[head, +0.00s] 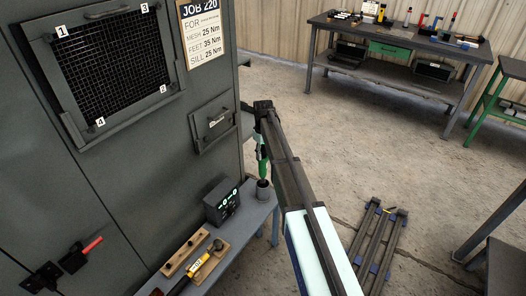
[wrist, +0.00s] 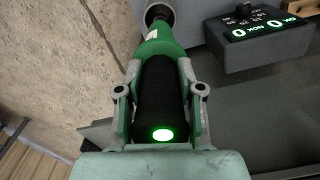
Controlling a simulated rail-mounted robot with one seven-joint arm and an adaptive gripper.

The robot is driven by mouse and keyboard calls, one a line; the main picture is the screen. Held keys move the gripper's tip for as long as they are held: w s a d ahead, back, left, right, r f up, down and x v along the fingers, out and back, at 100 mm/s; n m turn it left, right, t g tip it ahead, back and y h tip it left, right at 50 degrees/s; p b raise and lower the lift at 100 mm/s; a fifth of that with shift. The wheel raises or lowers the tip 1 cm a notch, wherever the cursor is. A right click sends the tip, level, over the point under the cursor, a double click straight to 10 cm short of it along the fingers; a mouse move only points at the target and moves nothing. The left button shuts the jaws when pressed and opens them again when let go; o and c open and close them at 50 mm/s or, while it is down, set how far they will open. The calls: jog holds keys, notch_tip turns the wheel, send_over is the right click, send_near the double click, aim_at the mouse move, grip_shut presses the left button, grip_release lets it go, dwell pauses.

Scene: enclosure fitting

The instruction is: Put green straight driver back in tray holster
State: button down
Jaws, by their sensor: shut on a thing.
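The green driver (head: 262,163) hangs nearly upright below the end of my arm, beside the grey enclosure. Its lower end is at or just above a dark cup-shaped holster (head: 263,189) at the right end of the grey tray shelf (head: 258,213). I cannot tell how far it is inside. In the wrist view, my gripper (wrist: 160,100) is shut around the driver's black grip (wrist: 158,85), which has a lit green end. The driver's green collar (wrist: 157,48) points away toward a grey round part at the top edge.
A black control box (head: 221,202) with green digits stands left of the holster. Wooden holders (head: 185,252) and a yellow-and-black driver (head: 195,271) lie nearer. The enclosure (head: 120,150) wall rises close on the left. A rack (head: 377,245) lies on the floor at right.

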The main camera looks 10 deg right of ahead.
aim_at(263, 166)
jog(key=shift+f+b, duration=1.6)
jog(key=shift+f, duration=2.7)
jog(key=c, duration=0.7)
grip_release()
jog(key=shift+o, duration=0.2)
